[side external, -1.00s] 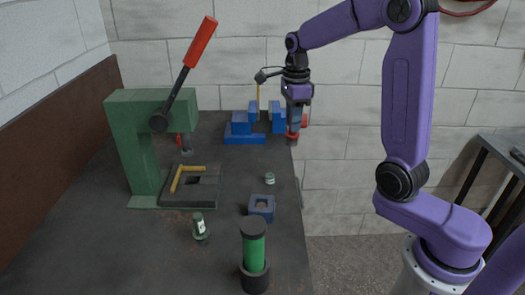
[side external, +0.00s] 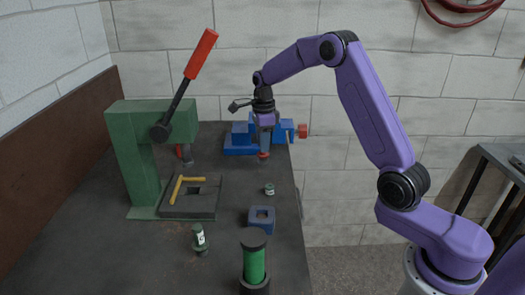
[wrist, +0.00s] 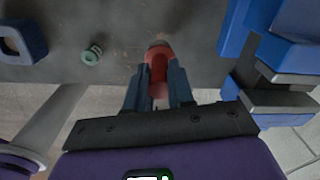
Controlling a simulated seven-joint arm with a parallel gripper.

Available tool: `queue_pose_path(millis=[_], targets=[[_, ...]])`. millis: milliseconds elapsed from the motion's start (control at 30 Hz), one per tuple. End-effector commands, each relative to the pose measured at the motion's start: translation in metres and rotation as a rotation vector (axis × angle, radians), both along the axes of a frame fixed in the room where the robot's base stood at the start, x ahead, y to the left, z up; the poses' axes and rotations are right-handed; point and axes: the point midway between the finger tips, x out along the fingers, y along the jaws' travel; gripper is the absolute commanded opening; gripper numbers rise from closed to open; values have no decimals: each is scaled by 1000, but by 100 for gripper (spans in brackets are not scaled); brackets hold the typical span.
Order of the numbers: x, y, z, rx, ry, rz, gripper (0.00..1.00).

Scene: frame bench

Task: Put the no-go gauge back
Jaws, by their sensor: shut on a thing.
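My gripper (side external: 264,148) is shut on a red piece with a grey end, which I take to be the no-go gauge (side external: 263,156). In the wrist view the red gauge (wrist: 157,66) sits between the two fingertips (wrist: 158,85), its grey end pointing away from the palm. The gauge is held above the bench, in front of the blue vise (side external: 240,148). A blue block with a square hole (side external: 261,226) stands on the bench nearer the camera; it also shows at upper left in the wrist view (wrist: 34,38). The fingers hide part of the gauge.
A small green ring-like piece (side external: 269,190) lies between the gripper and the blue block. A green press (side external: 140,150) with a red-handled lever stands left. A labelled green piece (side external: 199,236) and a black-capped green cylinder (side external: 254,264) stand in front. The bench's right edge is close.

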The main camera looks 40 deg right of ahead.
Motion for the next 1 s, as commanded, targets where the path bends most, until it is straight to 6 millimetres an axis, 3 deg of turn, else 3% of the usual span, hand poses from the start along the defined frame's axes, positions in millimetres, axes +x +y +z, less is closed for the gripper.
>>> queue_pose_path(millis=[300, 667, 700, 767, 1000], targets=[[3, -1, -34, 0, 2, -1, 0], [3, -1, -37, 0, 0, -1, 0], [3, -1, -38, 0, 0, -1, 26], [3, -1, -38, 0, 0, -1, 45], [3, 0, -38, 0, 0, 0, 48]])
